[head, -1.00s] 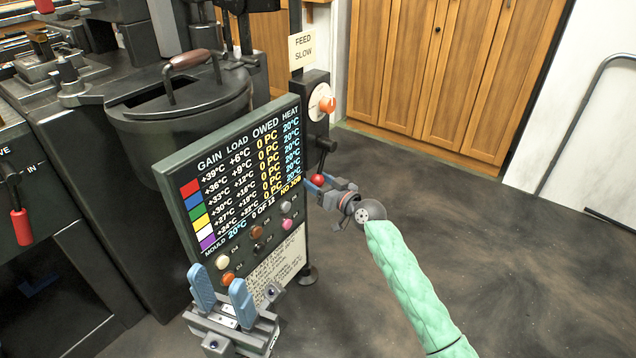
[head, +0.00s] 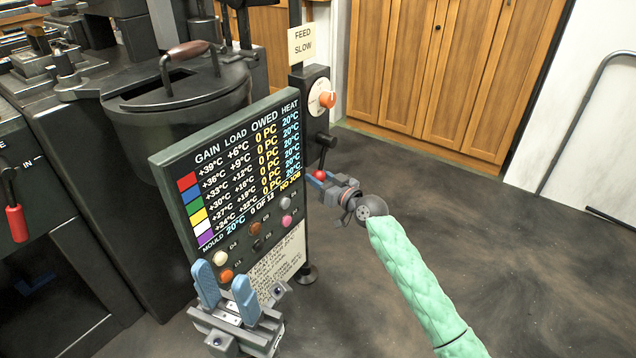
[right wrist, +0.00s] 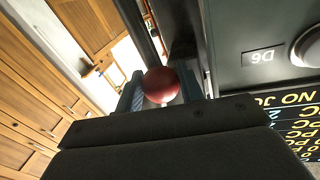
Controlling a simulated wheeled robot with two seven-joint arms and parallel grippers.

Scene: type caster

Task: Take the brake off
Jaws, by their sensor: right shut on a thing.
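A lever with a red ball knob (head: 319,174) hangs below the dial box on the post, just right of the display panel. In the right wrist view the red knob (right wrist: 161,85) sits between the two blue fingers. My right gripper (head: 317,178) is shut on this knob, and the lever's dark shaft (head: 325,148) runs up from it. No brake label is readable on it. My left gripper (head: 224,287) is open and empty, its blue fingers pointing up in front of the panel's lower part.
The display panel (head: 157,172) with coloured rows and buttons stands close to both grippers. Above the lever is a dial (head: 318,97) with an orange knob, under a "FEED SLOW" sign (head: 302,43). Another red-handled lever (head: 17,223) is at far left. Floor at right is clear.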

